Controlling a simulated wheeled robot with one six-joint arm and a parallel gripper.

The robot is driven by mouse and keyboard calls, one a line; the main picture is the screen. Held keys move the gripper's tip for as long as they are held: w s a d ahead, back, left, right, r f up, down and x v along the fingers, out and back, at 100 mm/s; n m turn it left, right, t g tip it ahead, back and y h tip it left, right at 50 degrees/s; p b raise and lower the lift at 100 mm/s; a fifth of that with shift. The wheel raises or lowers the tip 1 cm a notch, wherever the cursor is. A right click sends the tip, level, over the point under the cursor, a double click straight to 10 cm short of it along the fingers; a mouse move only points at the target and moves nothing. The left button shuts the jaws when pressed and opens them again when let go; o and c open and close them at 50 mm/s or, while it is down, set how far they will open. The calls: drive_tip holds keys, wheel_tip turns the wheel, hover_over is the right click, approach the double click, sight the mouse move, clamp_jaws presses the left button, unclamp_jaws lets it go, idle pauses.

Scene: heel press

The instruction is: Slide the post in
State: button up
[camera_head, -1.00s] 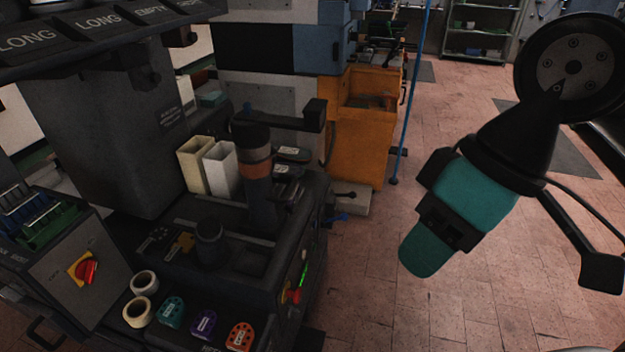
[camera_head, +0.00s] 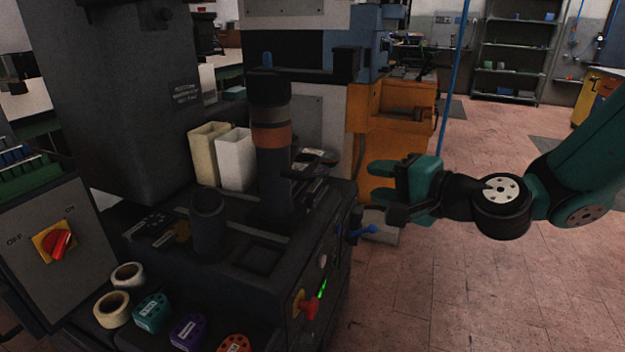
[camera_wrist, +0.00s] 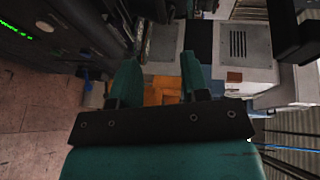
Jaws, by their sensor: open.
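A dark upright post (camera_head: 271,145) with a brown band and a small blue tip stands on the press's dark bed, in the middle of the head view. A shorter dark round stub (camera_head: 207,222) stands to its left. My gripper (camera_head: 378,183) is open and empty, to the right of the post and apart from it, its fingers pointing left toward the machine. In the wrist view the two green fingers (camera_wrist: 158,78) are spread with nothing between them. I cannot make out the post for certain in the wrist view.
Cream and white bins (camera_head: 236,160) stand behind the stub. A blue-handled lever (camera_head: 362,231) sticks out of the press's right side, below my gripper. A red switch (camera_head: 57,243) is at the left. An orange cabinet (camera_head: 400,105) stands behind. The floor at right is clear.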

sight(312, 164)
drive_tip(key=p+x, duration=0.2)
drive_tip(key=x, duration=1.4)
drive_tip(key=shift+w+a, duration=0.1)
drive_tip(key=shift+a, duration=0.15)
clamp_jaws()
